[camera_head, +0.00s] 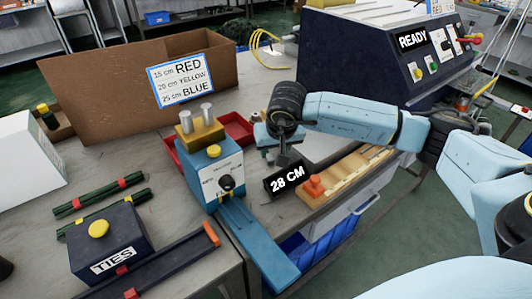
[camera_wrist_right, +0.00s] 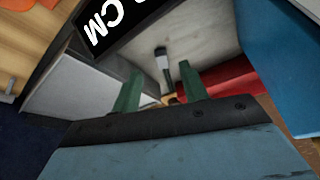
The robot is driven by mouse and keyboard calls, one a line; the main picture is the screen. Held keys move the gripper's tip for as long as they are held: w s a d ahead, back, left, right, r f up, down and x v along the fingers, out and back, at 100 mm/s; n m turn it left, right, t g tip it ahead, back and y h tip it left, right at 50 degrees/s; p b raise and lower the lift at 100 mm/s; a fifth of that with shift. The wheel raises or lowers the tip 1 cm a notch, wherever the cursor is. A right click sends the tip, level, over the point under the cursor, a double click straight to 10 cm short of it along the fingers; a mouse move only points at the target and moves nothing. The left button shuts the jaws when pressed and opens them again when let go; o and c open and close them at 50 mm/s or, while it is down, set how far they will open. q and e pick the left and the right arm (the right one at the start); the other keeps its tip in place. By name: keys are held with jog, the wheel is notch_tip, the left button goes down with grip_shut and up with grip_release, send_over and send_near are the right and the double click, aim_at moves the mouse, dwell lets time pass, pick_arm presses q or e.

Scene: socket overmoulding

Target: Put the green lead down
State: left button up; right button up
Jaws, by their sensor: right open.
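Two long dark green lengths with red bands, the upper one (camera_head: 98,195) and the lower one (camera_head: 75,228), lie on the table at the left in the head view. I cannot tell whether either is the green lead. My left gripper is not in view.
The blue machine (camera_head: 213,175) with a long blue arm stands left of my right gripper. A red tray (camera_head: 238,128) is behind it. The TIES box (camera_head: 110,247) and a dark rail (camera_head: 165,262) are front left. A wooden rack (camera_head: 345,172) is at right.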

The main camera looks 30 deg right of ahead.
aim_at(270, 159)
jog(key=x, duration=0.3)
jog(key=b+x, duration=0.1)
jog(key=x, duration=0.1)
jog(key=shift+w+d+f, duration=0.1)
jog(key=shift+w+f, duration=0.1)
jog(key=shift+w, duration=0.35)
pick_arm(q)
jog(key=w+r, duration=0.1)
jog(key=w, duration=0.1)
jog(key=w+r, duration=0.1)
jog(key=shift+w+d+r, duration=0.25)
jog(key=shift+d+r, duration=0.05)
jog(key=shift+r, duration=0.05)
pick_arm(e)
jog(key=shift+w+d+f, duration=0.1)
jog(key=shift+w+f, duration=0.05)
jog(key=shift+f, duration=0.15)
grip_shut()
